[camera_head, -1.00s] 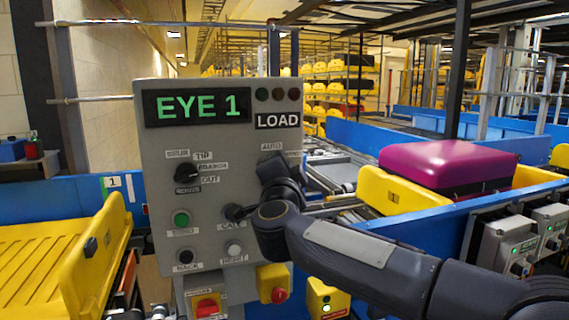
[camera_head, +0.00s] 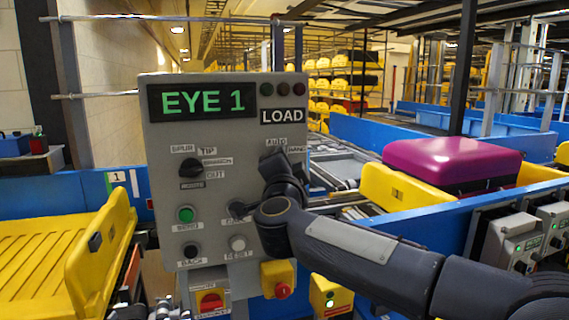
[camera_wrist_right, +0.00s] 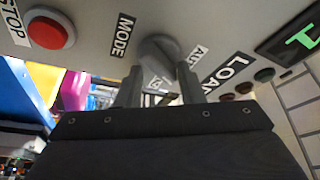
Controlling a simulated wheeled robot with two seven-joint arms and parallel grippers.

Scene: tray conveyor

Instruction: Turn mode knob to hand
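The grey control panel (camera_head: 222,132) stands in front of me, its display reading EYE 1. In the head view my right gripper (camera_head: 273,158) covers the knob below the AUTO and HAND labels. In the right wrist view my right gripper (camera_wrist_right: 159,80) has its fingers apart, one on each side of the knob. I cannot tell whether they touch it. My left gripper is not in view.
Another black selector knob (camera_head: 191,169), a green button (camera_head: 185,214) and a white button (camera_head: 238,243) are on the panel. A red stop button (camera_wrist_right: 47,33) is near the knob. A yellow tray (camera_head: 60,260) lies left; a purple suitcase (camera_head: 450,162) sits right.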

